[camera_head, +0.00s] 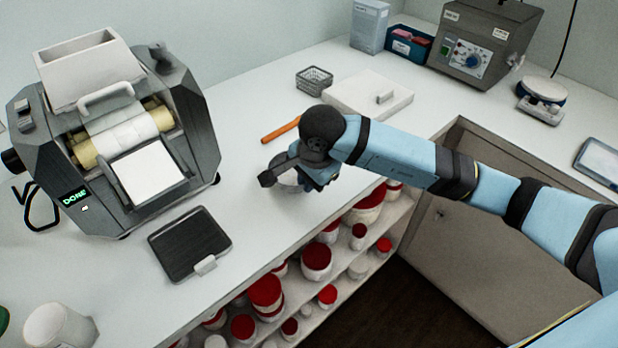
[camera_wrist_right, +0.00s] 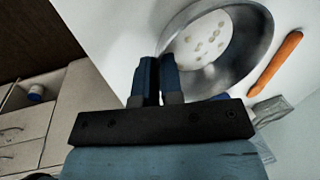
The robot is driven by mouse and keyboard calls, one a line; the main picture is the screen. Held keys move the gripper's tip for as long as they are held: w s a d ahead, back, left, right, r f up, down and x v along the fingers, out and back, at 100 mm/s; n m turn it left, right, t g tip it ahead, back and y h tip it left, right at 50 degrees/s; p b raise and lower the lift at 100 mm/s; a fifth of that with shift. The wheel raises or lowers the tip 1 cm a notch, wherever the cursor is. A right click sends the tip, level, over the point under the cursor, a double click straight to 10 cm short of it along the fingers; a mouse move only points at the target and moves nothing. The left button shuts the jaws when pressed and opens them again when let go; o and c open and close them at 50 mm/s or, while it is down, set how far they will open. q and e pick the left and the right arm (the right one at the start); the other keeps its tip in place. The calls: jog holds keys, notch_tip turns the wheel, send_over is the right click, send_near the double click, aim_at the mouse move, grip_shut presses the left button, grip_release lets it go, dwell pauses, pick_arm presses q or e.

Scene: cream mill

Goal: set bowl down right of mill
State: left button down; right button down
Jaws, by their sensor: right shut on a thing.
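The mill (camera_head: 120,140) stands at the left of the counter, with a lit green display reading DONE and a white sheet-like plate at its front. The metal bowl (camera_wrist_right: 252,45) fills the upper right of the wrist view, with several pale pieces on its bottom. My right gripper (camera_wrist_right: 155,75) is shut on the bowl's near rim. In the head view my right gripper (camera_head: 290,178) is right of the mill, low over the counter, and mostly hides the bowl. I cannot tell whether the bowl touches the counter. My left gripper is not in view.
A dark tray (camera_head: 190,245) lies before the mill. An orange spatula-like stick (camera_head: 281,130) lies just behind the bowl. A wire basket (camera_head: 314,80) and white board (camera_head: 368,95) are farther back. The counter's front edge is close, above shelves of red-lidded jars (camera_head: 316,260).

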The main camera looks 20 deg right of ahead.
jog(key=shift+f, duration=0.15)
jog(key=c, duration=1.3)
grip_release()
jog(key=shift+o, duration=0.2)
jog(key=shift+r, duration=0.4)
jog(key=v, duration=1.1)
jog(key=shift+r, duration=0.35)
